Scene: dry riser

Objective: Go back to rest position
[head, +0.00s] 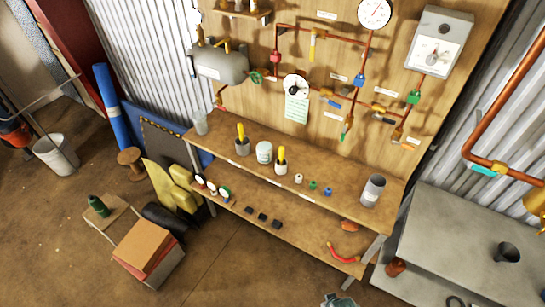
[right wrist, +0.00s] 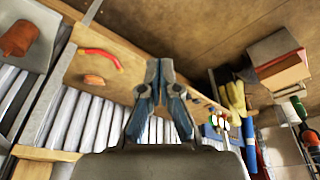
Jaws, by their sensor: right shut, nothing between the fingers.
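My right gripper (right wrist: 159,68) is shut and empty in the right wrist view, its two fingertips together in the middle of the picture. In the head view only a small grey-blue part of it (head: 340,300) shows at the bottom edge, in front of the wooden bench (head: 330,170). It is apart from the bench and touches nothing that I can see. My left gripper is in neither view.
The bench's lower shelf (head: 285,235) carries a red curved piece (head: 343,254) and several small dark blocks. A grey metal table (head: 450,240) stands close on the right. Brown floor (head: 235,275) is clear in front.

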